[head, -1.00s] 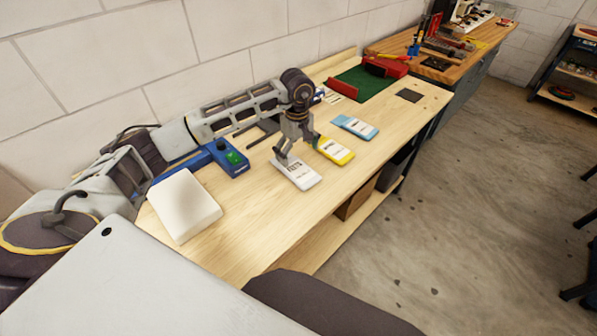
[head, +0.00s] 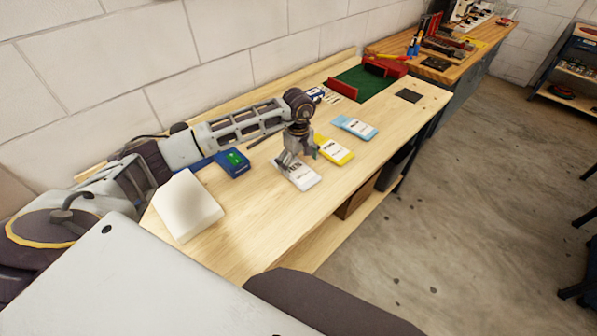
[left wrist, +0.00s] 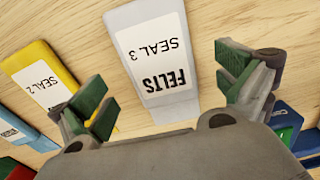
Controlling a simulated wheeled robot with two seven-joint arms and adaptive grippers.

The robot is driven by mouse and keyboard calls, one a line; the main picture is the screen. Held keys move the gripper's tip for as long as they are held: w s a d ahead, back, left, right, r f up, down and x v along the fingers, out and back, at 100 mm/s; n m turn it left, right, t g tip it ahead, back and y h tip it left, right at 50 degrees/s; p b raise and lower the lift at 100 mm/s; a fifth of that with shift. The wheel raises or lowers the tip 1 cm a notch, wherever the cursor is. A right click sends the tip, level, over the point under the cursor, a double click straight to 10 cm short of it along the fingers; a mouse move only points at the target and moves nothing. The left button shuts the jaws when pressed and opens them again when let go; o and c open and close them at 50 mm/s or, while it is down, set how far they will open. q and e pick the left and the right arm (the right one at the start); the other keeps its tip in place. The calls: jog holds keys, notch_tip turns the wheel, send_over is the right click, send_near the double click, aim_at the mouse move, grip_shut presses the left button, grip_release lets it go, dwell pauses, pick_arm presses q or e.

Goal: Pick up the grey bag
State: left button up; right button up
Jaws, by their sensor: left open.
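The grey bag (head: 302,179) lies flat on the wooden bench. In the left wrist view the grey bag (left wrist: 158,58) carries a white label reading FELTS SEAL 3. My left gripper (head: 300,162) is above its far end. The left wrist view shows the left gripper (left wrist: 168,95) open, with green-padded fingers on either side of the bag and apart from it. My right gripper is not in view.
A yellow bag (head: 334,149) and a blue bag (head: 354,127) lie beyond the grey one. A blue device with a green spot (head: 232,164) and a white block (head: 184,206) are on the near side. A green tray with red walls (head: 362,85) stands farther back.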

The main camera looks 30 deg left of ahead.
aim_at(295, 169)
pick_arm(q)
notch_tip(295, 169, down, 2)
jog(key=shift+f, duration=0.4)
jog(key=c, duration=1.1)
jog(key=shift+o, duration=0.2)
jog(key=shift+r, duration=0.2)
